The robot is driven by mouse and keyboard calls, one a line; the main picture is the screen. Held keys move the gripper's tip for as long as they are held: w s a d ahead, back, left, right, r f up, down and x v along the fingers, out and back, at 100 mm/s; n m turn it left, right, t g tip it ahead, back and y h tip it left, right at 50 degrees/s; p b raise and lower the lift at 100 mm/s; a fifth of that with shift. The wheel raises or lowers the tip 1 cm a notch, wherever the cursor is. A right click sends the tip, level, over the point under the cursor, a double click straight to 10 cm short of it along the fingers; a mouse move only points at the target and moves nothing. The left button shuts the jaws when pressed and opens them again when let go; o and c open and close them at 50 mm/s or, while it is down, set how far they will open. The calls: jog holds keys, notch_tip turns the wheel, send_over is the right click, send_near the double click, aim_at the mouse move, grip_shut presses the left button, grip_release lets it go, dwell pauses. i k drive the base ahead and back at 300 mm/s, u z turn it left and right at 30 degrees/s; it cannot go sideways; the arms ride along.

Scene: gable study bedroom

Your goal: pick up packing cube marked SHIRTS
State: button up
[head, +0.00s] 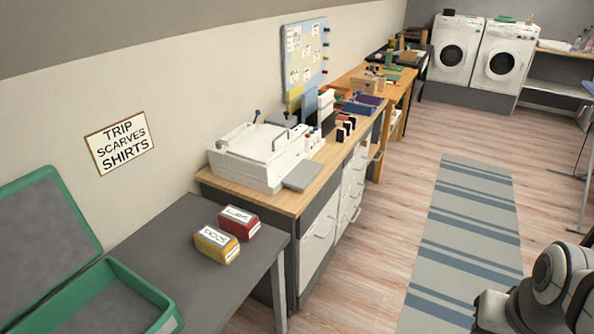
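Two small packing cubes sit side by side on the dark grey table. One is yellow (216,245) with a white label on top, nearer to me. The other is red (239,223), just behind it, also with a white label. The lettering on both is too small to read surely, so I cannot tell which, if either, is marked SHIRTS. A wall sign (119,143) reads TRIP, SCARVES, SHIRTS. Only links of my arm show at the lower right, far from the cubes; my gripper is not in view.
An open green-rimmed case (171,318) stands on the grey table (187,212), left of the cubes. A wooden-topped cabinet (240,192) with a white tray-like unit (262,158) adjoins the table. The striped rug (464,240) and floor to the right are clear.

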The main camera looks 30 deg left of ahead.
aim_at(240, 224)
jog(key=u, duration=0.65)
jog(key=i, duration=1.25)
jog(key=u, duration=1.3)
jog(key=i, duration=0.6)
jog(key=u, duration=0.25)
jog(key=k, duration=0.9)
jog(key=u, duration=0.15)
jog(key=i, duration=0.9)
jog(key=z, duration=0.05)
